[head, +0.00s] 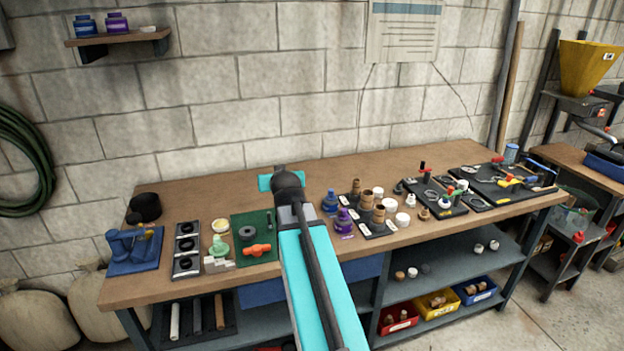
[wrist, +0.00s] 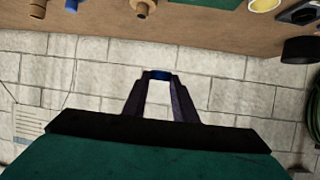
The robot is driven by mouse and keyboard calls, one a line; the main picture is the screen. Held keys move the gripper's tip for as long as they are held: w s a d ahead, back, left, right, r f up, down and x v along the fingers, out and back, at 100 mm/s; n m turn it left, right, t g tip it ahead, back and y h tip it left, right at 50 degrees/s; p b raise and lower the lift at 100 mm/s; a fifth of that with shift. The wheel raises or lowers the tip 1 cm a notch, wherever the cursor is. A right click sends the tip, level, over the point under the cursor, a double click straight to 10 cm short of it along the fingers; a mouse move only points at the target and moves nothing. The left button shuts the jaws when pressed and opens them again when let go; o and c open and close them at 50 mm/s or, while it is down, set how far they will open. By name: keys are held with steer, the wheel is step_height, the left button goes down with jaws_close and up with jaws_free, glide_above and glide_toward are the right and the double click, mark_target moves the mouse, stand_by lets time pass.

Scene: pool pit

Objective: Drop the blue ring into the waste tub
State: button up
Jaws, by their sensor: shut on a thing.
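My gripper (wrist: 158,78) is shut on the blue ring (wrist: 158,74), which shows as a small blue band between the fingertips in the wrist view. The block wall lies behind it there. In the head view my own arm hides the fingers and the ring. A round black tub (head: 145,207) stands at the back left of the bench and may be the waste tub; I cannot tell for sure. A round black thing, probably the same tub, shows at the right edge of the wrist view (wrist: 300,50). The gripper is clear of it.
The wooden bench (head: 190,205) carries a blue stand (head: 134,250), a black three-hole tray (head: 187,250), a green mat (head: 252,228), and blue and purple bottles right of my arm. Black trays with small parts fill the right side. A wall shelf (head: 118,38) hangs upper left.

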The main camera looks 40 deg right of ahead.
steer(key=w+a+r+n+t+y, duration=0.1)
steer(key=w+a+r+n+y, duration=0.1)
steer(key=a, duration=1.2)
steer(key=w+a+r+n+t+y, duration=0.1)
steer(key=w+a+r+n+y, duration=0.1)
steer(key=a, duration=1.2)
steer(key=shift+w+r+n+y, duration=0.15)
steer(key=shift+w+n+y, duration=0.65)
steer(key=shift+w+y, duration=0.35)
steer(key=shift+a, duration=0.1)
